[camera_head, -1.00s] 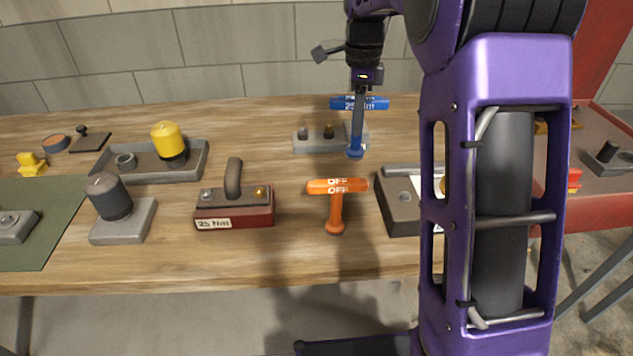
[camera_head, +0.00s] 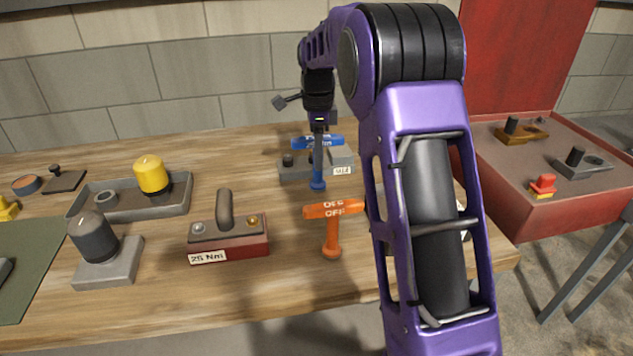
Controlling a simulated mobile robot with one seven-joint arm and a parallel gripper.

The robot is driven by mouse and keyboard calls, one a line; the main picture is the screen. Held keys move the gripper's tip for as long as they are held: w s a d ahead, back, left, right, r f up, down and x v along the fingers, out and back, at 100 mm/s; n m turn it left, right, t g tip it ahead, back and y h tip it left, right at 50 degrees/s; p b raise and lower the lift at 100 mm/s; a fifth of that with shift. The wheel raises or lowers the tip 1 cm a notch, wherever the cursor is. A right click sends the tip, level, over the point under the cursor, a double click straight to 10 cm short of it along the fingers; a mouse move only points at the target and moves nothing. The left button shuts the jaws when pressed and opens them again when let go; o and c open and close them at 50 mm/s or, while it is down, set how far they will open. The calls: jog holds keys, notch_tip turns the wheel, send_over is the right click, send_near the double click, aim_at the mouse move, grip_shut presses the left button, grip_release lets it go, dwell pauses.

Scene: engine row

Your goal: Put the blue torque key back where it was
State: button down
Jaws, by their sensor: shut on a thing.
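The blue torque key (camera_head: 318,172) is upright, with its T-handle at the top and its round blue tip at the bottom. My gripper (camera_head: 319,127) is shut on it near the handle, though the fingers are small and partly hidden. The key overlaps the grey block (camera_head: 343,160) at the back of the bench, which carries a white label and dark pegs. I cannot tell whether the key's tip touches the bench or hangs just above it.
An orange T-handled key (camera_head: 332,232) stands in front, near my arm. A red-based 25 Nm block (camera_head: 240,245) is left of it. A grey tray (camera_head: 118,205) with a yellow-capped part is farther left. An open red case (camera_head: 515,200) is at right.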

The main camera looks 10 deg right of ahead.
aim_at(317, 183)
jog(key=shift+f, duration=2.7)
jog(key=shift+f+b, duration=0.15)
jog(key=shift+b, duration=0.15)
jog(key=c, duration=0.6)
grip_release()
jog(key=shift+c, duration=0.2)
notch_tip(317, 183, up, 12)
jog(key=shift+r+p, duration=0.15)
jog(key=shift+p, duration=0.6)
